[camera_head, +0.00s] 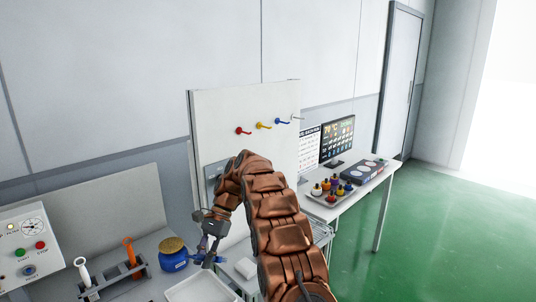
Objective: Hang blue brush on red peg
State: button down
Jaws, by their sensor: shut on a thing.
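A pale board carries a row of pegs. The red peg (243,131) is the leftmost, with a yellow peg (263,125), a blue peg (282,121) and a pale peg (298,118) to its right. My gripper (208,250) points down over the bench, below and left of the red peg, apart from it. It is shut on a small blue thing, which looks like the blue brush (199,259). My fingers hide part of it, so its full shape and tilt cannot be told.
A jar with a gold lid (173,255) stands close left of my gripper. A rack (115,278) with white and orange handles is further left, beside a control box (27,250). A white tray (200,290) lies in front. A side table right holds a monitor (338,140) and small bottles.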

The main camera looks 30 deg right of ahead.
jog(key=shift+w+d+r, duration=0.15)
jog(key=shift+d, duration=0.15)
jog(key=shift+w+r, duration=0.15)
jog(key=shift+w+d, duration=0.1)
jog(key=shift+w+d+r+t, duration=0.15)
jog(key=shift+w+r+t, duration=0.05)
jog(key=shift+t, duration=0.1)
jog(key=shift+w+r+m, duration=0.2)
jog(key=shift+m, duration=0.1)
jog(key=shift+w+d+r+m+y, duration=0.1)
jog(key=shift+w+d+m+y, duration=0.1)
jog(key=shift+d+m+y, duration=0.15)
